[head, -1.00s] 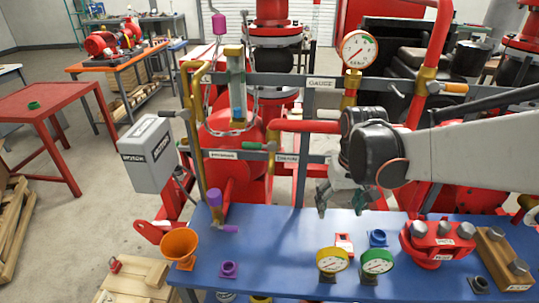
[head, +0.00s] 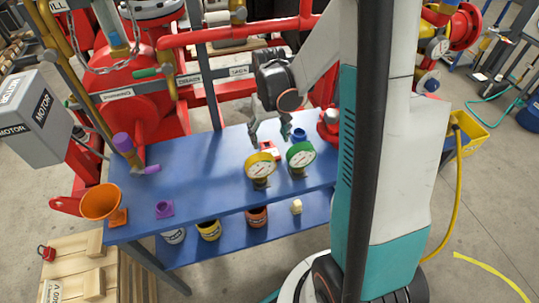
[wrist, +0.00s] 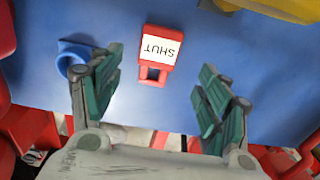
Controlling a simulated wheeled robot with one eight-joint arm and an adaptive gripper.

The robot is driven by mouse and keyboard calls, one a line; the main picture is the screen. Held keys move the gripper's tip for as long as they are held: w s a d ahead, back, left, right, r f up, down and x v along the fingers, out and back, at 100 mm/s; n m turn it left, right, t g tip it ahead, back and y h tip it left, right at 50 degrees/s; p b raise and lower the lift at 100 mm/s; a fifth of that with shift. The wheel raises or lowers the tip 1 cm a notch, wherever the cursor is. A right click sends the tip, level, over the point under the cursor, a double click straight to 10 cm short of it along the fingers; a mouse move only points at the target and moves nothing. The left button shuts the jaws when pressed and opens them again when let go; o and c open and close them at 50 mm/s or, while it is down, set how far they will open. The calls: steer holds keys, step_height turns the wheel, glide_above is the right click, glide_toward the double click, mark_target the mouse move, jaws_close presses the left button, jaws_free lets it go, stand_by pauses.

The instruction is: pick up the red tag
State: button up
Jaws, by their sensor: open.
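The red tag (wrist: 143,33) lies on the blue bench, with a white label reading SHUT and an open loop at its near end. In the head view the tag (head: 270,155) is small, just behind the yellow gauge and partly covered. My gripper (wrist: 155,88) is open and empty, its two green-padded fingers apart. In the wrist view the tag shows between and just ahead of the fingertips, with neither finger touching it. In the head view my gripper (head: 268,138) hangs over the bench by the tag. The exact height above it is hard to tell.
A blue ring-shaped part (wrist: 75,55) lies close beside the left finger. The yellow gauge (head: 260,168) and green gauge (head: 300,157) stand just in front of the tag. An orange funnel (head: 100,202) stands at the bench's left end.

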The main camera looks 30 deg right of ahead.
mark_target(270, 151)
steer(key=shift+d+f+b, duration=0.15)
steer(key=shift+f+b, duration=1.3)
steer(key=shift+f, duration=1.7)
steer(key=shift+r, duration=0.1)
steer(key=c, duration=1.1)
